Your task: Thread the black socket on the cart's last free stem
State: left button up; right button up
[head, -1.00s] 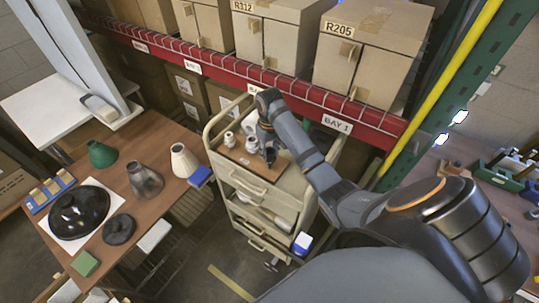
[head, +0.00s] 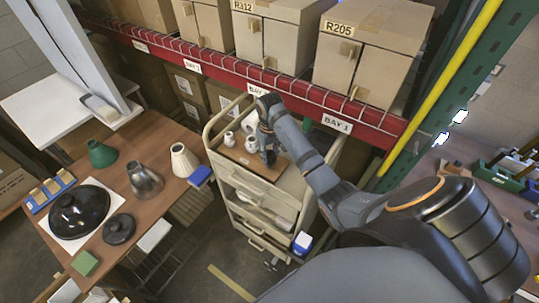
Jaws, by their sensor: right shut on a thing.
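The beige cart (head: 216,160) stands at the middle of the head view, with a brown board (head: 246,158) on its top. White sockets stand on the board, one at the left (head: 229,139) and one (head: 251,144) close beside my gripper. My right gripper (head: 268,154) reaches down over the board's right part. It is shut on a small dark thing, apparently the black socket (head: 270,160), which is mostly hidden by the fingers. The stem under it is hidden, and I cannot tell whether the socket touches it. My left gripper is out of view.
A brown table (head: 150,205) at the left holds green, grey and white cone shades (head: 184,160), a black domed shade (head: 78,212) and a blue tray. A red shelf beam (head: 225,72) with cardboard boxes runs behind the cart. A green rack post stands at the right.

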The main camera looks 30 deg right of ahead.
jog(key=shift+f, duration=0.4)
dwell(0.9)
jog(key=o, duration=0.4)
grip_shut()
jog(key=shift+s+a+f, duration=0.1)
jog(key=shift+s+f, duration=0.05)
jog(key=shift+s, duration=0.05)
